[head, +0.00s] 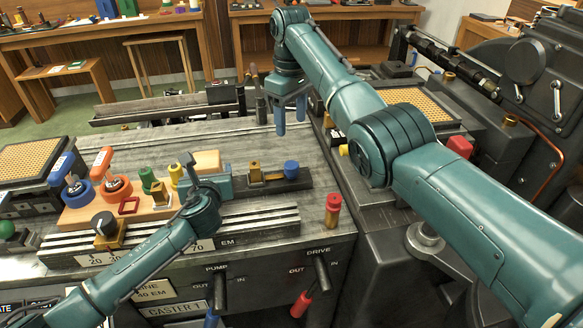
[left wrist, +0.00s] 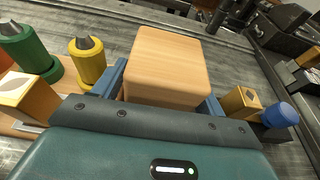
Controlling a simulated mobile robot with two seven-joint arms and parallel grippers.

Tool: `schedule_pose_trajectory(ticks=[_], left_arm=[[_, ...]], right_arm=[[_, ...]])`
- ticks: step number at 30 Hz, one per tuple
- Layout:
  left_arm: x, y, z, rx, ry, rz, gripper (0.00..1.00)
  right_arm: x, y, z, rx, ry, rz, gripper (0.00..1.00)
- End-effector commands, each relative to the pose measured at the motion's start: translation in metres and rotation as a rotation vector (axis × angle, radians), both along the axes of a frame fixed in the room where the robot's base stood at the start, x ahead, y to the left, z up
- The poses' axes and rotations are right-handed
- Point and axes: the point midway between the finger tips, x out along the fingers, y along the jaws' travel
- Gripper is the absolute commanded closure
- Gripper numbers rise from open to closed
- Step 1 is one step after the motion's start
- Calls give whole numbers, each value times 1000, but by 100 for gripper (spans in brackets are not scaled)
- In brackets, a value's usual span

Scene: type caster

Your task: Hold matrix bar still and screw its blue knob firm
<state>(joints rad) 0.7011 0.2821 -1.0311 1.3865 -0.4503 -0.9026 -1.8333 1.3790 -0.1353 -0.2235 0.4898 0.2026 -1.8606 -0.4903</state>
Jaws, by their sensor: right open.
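The matrix bar (head: 303,182) lies on the bench as a dark strip with a brass block (head: 255,173) and a blue knob (head: 291,169) at its right end. In the left wrist view, the blue knob (left wrist: 281,115) is beside a brass block (left wrist: 241,102). My left gripper (left wrist: 165,92) has its fingers against both sides of a pale wooden block (left wrist: 168,60), in line with the bar. The palm hides the strip below. My right gripper (head: 290,116) is open and empty, fingers down, above and behind the blue knob, clear of it.
A ruled metal rail (head: 250,222) runs in front. A red cylinder (head: 333,210) stands right of the bar. Bench behind the bar is largely clear.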

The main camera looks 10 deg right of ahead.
Motion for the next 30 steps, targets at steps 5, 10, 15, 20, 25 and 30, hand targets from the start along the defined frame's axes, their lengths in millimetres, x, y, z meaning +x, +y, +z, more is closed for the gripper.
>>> schedule_pose_trajectory(ticks=[5, 10, 15, 20, 25, 30], left_arm=[[0, 0, 0, 0, 0, 0, 18], [0, 0, 0, 0, 0, 0, 18], [-10, 0, 2, 0, 0, -1, 18], [-35, 0, 10, -1, 0, -3, 18], [-68, 0, 20, -2, 0, -3, 18], [-95, 0, 29, 1, 0, -1, 18]], right_arm=[[0, 0, 0, 0, 0, 0, 45], [0, 0, 0, 0, 0, 0, 45], [0, 0, 0, 0, 0, 0, 45], [0, 0, 0, 0, 0, 0, 45], [0, 0, 0, 0, 0, 0, 45], [0, 0, 0, 0, 0, 0, 45]])
